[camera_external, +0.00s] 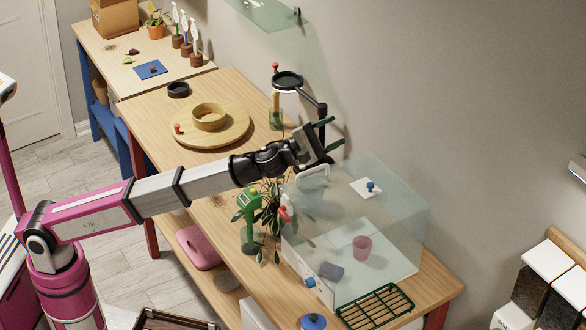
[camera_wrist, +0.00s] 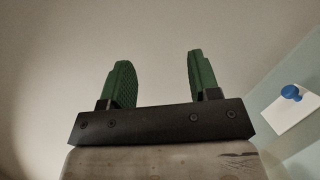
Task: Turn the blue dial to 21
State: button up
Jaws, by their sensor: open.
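A glass case (camera_external: 400,225) stands on the wooden bench. A small blue knob (camera_external: 310,282) sits on a white strip low on the case's front side; it may be the dial, but its numbers and setting are too small to read. Another blue knob (camera_external: 371,187) sits on a white square plate on the case's top; it also shows at the right edge of the wrist view (camera_wrist: 291,92). My gripper (camera_external: 330,134) is open and empty, above the back left of the case, near the wall. Its green fingers (camera_wrist: 160,72) point at bare wall in the wrist view.
A ring magnifier on a black arm (camera_external: 288,81) stands close behind my gripper. A leafy plant (camera_external: 270,205) and a green device (camera_external: 250,215) stand left of the case. A green rack (camera_external: 375,306) and a blue-lidded item (camera_external: 313,322) are at the near end.

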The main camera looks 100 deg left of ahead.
jog(key=s+d+f+n+g, duration=0.55)
jog(key=d+f+n, duration=0.2)
jog(key=d, duration=0.45)
jog(key=s+d+f+n+g, duration=0.4)
jog(key=d+f+n+g, duration=0.3)
jog(key=d, duration=0.4)
send_near(307, 284)
jog(key=shift+m+t+y, duration=0.25)
jog(key=shift+t+y, duration=0.15)
jog(key=shift+t, duration=0.05)
jog(key=x, duration=0.4)
jog(key=f+x, duration=0.1)
jog(key=x, duration=0.4)
jog(key=shift+s+d, duration=0.15)
jog(key=shift+s, duration=0.05)
jog(key=c, duration=0.9)
